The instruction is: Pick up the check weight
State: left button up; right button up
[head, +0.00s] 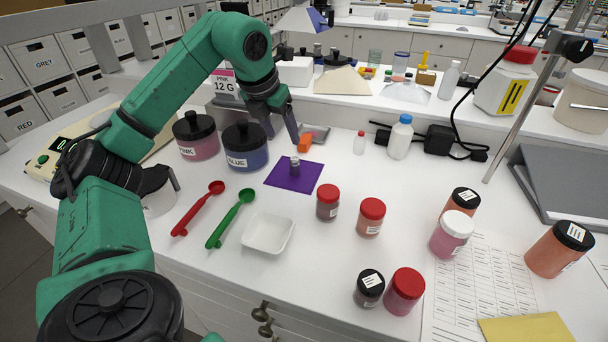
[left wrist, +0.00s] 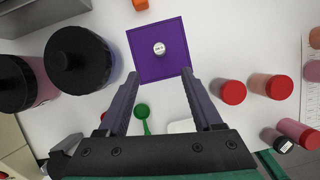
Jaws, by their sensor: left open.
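The check weight (head: 295,168), a small grey metal cylinder, stands upright on a purple mat (head: 278,178). In the left wrist view the weight (left wrist: 159,48) shows from above, on the purple mat (left wrist: 142,67), ahead of the fingertips and between their lines. My left gripper (head: 283,135) is open and empty, pointing down above and behind the mat. In the left wrist view my left gripper (left wrist: 160,75) has its two fingers spread wide. Nothing hides the weight. My right gripper is not in view.
The black-lidded blue jar (head: 245,147) and pink jar (head: 196,136) stand left of the mat. An orange block (head: 305,142) lies behind it. Red-lidded jars (head: 328,201) stand to the right. A green scoop (head: 230,219) and white tray (head: 268,233) lie in front.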

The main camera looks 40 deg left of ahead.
aim_at(293, 160)
pick_arm(q)
jog(key=x, duration=0.6)
jog(key=shift+s+f+p, duration=0.25)
jog(key=shift+f+p, duration=0.05)
jog(key=shift+f, duration=0.1)
jog(key=p+x, duration=0.1)
jog(key=x, duration=0.5)
jog(key=shift+w+f+p, duration=0.15)
jog(key=shift+w+p, duration=0.2)
jog(key=shift+w, duration=0.1)
jog(key=shift+w+a+f, duration=0.15)
jog(key=shift+f, duration=0.2)
jog(key=shift+r, duration=0.1)
grip_shut()
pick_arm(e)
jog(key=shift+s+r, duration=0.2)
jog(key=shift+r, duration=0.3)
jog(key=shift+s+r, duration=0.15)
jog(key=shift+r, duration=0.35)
